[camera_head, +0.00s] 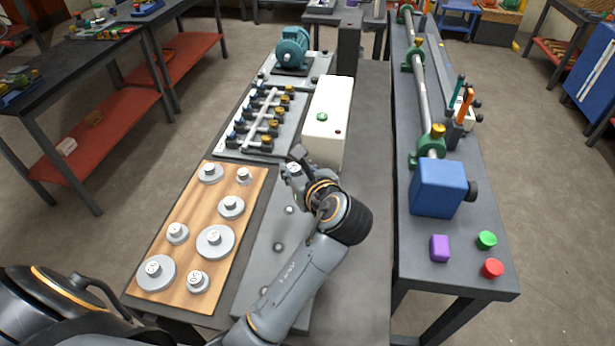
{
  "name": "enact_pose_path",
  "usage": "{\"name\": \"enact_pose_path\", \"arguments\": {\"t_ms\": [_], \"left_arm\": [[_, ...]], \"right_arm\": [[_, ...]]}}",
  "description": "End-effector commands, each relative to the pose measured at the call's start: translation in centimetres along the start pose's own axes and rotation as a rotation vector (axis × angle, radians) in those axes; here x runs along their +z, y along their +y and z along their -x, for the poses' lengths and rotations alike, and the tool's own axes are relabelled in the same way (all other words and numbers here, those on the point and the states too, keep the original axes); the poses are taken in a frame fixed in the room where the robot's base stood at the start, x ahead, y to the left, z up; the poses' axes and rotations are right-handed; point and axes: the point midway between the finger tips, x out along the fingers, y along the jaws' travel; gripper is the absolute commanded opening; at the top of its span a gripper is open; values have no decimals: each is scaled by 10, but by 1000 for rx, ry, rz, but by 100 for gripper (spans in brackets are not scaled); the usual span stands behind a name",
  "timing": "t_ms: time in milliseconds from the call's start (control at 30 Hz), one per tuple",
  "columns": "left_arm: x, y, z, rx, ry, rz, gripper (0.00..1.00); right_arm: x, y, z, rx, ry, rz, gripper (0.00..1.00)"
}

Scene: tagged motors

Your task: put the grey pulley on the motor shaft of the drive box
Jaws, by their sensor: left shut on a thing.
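My left gripper (298,167) is shut on a small light-grey round piece with a pale top, which looks like a grey pulley (292,170). It is held over the far end of a grey plate, and the fingers hide part of it. The grey plate (262,262) carries several short round studs. I cannot tell for sure which part is the drive box or its motor shaft. My right gripper is out of view.
A white box (334,95) with a green button stands just beyond my gripper. A valve manifold (262,118) and a teal motor (292,47) lie farther back. The right bench holds a blue box (438,188), a pipe and a purple block (439,248). The bench strip right of my forearm is bare.

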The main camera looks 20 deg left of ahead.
Motion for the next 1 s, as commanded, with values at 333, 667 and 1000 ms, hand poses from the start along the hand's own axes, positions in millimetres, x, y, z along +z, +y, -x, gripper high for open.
{"name": "enact_pose_path", "arguments": {"t_ms": [333,667,1000], "left_arm": [[-20,-33,-85,2,2,-3,0],[-39,-45,-118,0,0,0,0],[-70,-46,-134,-3,0,0,0]], "right_arm": [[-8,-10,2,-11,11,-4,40],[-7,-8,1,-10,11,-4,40],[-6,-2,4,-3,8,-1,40]]}}
